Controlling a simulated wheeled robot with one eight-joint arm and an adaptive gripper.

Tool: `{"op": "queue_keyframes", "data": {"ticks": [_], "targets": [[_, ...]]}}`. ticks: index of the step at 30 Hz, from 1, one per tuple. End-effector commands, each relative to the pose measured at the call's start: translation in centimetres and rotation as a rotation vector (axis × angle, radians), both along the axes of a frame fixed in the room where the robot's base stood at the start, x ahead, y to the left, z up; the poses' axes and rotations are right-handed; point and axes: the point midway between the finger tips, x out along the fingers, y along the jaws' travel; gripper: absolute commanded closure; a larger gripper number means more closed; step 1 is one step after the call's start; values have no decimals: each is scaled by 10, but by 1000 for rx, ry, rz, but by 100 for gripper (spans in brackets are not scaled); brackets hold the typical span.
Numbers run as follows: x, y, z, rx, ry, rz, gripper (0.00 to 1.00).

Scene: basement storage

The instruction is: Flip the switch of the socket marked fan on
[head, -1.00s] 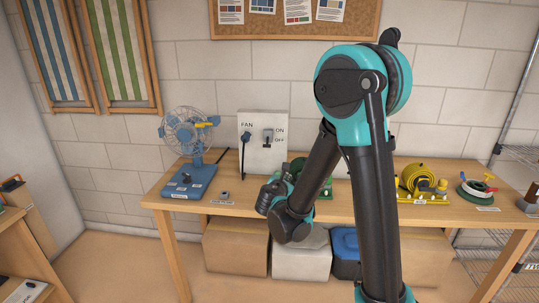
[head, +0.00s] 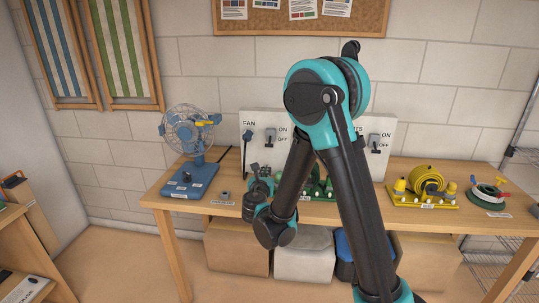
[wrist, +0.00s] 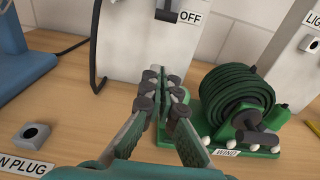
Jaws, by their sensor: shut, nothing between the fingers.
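The white socket panel marked FAN (head: 258,157) stands upright at the back of the workbench. Its dark switch (head: 270,135) sits between ON above and OFF below; I cannot tell its position for sure. A dark plug (head: 247,136) with a black cable is in the socket left of the switch. My gripper (head: 262,172) is in front of this panel, low, below the switch. In the wrist view my gripper (wrist: 162,82) is shut and empty, its fingertips apart from the panel (wrist: 145,45). The switch (wrist: 168,9) is cut off at the top edge there.
A blue fan (head: 190,150) stands left. A second switch panel (head: 384,160) stands to the right, partly behind my arm. A green hose reel (wrist: 235,100) is right of my gripper. A yellow reel (head: 427,183) is farther right. A small grey block (wrist: 31,134) lies left.

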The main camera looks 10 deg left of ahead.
Motion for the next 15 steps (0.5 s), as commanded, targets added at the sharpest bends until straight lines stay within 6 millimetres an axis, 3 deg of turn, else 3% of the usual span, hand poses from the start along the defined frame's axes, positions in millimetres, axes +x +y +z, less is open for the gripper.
{"op": "queue_keyframes", "data": {"ticks": [5,15], "targets": [[12,-1,-1,1,0,-2,100],[73,-4,-6,1,0,-3,100]]}}
